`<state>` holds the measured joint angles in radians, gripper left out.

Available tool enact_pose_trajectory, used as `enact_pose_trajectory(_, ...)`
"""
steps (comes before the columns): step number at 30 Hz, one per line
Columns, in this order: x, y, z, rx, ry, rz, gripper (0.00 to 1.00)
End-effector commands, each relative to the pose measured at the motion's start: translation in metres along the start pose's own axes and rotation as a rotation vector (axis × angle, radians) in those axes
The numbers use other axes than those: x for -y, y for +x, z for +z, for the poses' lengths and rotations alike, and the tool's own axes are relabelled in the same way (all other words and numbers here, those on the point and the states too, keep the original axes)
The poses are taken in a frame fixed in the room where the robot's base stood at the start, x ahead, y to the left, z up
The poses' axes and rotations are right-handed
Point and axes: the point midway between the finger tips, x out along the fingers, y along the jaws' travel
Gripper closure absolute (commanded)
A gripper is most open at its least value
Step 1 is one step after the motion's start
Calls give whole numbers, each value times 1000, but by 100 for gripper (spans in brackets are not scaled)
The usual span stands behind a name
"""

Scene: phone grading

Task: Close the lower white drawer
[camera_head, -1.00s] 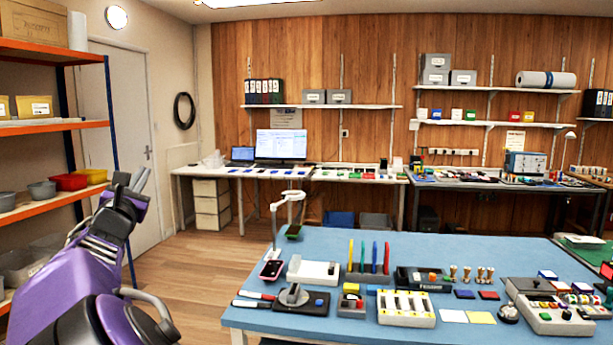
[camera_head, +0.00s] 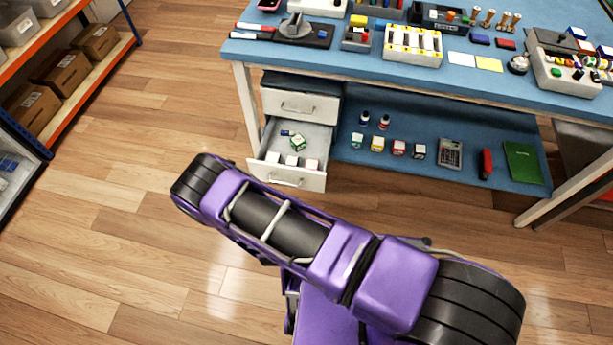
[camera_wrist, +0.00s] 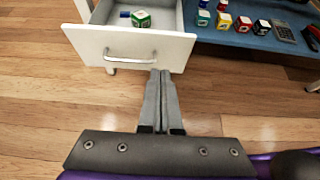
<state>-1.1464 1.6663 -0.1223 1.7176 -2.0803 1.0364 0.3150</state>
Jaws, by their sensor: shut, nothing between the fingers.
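The lower white drawer (camera_head: 289,176) is pulled out under the left end of the blue table in the head view. Small white-topped cubes, a green-and-white cube (camera_head: 298,142) and a small blue item (camera_head: 285,133) lie in it. In the wrist view the drawer front (camera_wrist: 171,49) with its curved metal handle (camera_wrist: 130,56) faces me. My gripper (camera_wrist: 161,73) is shut and empty, its tips just in front of the drawer's lower edge, right of the handle. I cannot tell whether they touch. In the head view my purple arm hides the gripper.
The upper drawer (camera_head: 299,105) is shut. A blue lower shelf (camera_head: 350,178) right of the drawers holds bottles, small boxes, a calculator (camera_head: 450,153) and a green book (camera_head: 522,163). An orange-edged rack (camera_head: 62,125) stands at left. The wooden floor before the drawer is clear.

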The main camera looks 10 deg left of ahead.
Motion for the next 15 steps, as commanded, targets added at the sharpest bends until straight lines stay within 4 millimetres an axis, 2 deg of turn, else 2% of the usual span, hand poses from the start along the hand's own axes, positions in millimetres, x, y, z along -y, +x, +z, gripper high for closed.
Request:
enact_pose_trajectory(5,2,18,-2,0,2,-3,100)
enact_pose_trajectory(15,2,91,-3,1,2,-2,100)
